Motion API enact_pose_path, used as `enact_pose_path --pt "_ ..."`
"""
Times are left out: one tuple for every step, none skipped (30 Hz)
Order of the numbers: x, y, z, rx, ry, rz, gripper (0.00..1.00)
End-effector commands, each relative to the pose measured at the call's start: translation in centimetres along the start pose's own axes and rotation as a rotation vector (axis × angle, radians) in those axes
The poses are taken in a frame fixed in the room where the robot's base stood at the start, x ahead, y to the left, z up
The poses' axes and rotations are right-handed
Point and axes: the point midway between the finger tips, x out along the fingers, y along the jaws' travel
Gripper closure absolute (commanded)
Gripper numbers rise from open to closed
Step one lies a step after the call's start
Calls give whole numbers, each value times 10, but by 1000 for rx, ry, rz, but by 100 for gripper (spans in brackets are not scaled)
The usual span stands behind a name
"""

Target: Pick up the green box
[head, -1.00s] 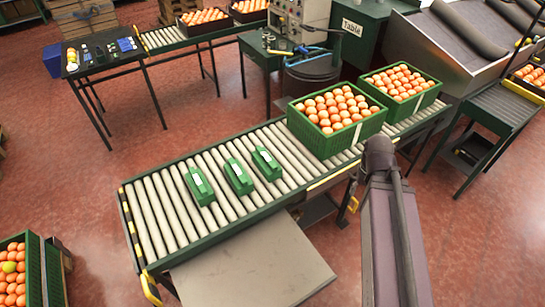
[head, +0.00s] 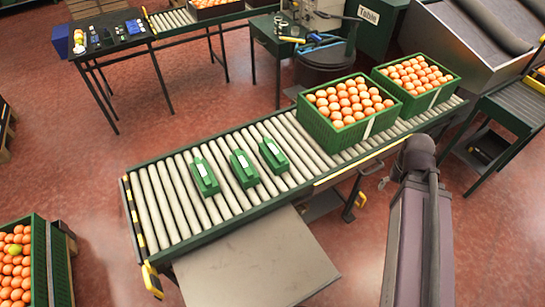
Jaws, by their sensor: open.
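Three small green boxes lie side by side on the roller conveyor (head: 150,220), each with a pale label on top. They are the left box (head: 206,181), the middle box (head: 246,174) and the right box (head: 277,160), with gaps between them. Two larger green crates full of oranges, a nearer crate (head: 318,130) and a farther crate (head: 436,97), stand farther right on the same conveyor. The frames do not show which one the task means. My arm rises at the lower right, beyond the conveyor's front edge. My gripper is out of view.
A grey panel (head: 255,262) juts from the conveyor's front. A green crate of oranges (head: 38,262) stands at the lower left. Behind are a black table (head: 108,50) with tools and a dark drum (head: 325,72). Rollers left of the small boxes are bare.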

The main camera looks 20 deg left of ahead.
Motion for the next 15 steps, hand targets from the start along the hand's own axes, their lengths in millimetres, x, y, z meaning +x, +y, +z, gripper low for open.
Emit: enact_pose_path --pt "6 -4 -2 -14 10 -9 26" --pt "9 -7 -4 -24 17 -15 26" --pt "13 -12 -7 -42 31 -25 26" --pt "17 -14 -9 -54 43 -34 26" --pt "21 -17 -12 -66 56 -44 26" --pt "26 -24 -16 -91 76 -58 26" --pt "31 -30 -19 -110 92 -72 26" --pt "36 -36 -22 -133 111 -84 26" --pt "42 -46 -27 -162 137 -103 26" --pt "47 -53 -30 -186 157 -117 26" --pt "51 -61 -34 -211 180 -133 26" --pt "58 -72 -39 -244 211 -153 26" --pt "62 -80 -43 -268 234 -168 26" --pt "67 -89 -46 -293 258 -184 26" --pt "72 -100 -51 -326 291 -204 26"
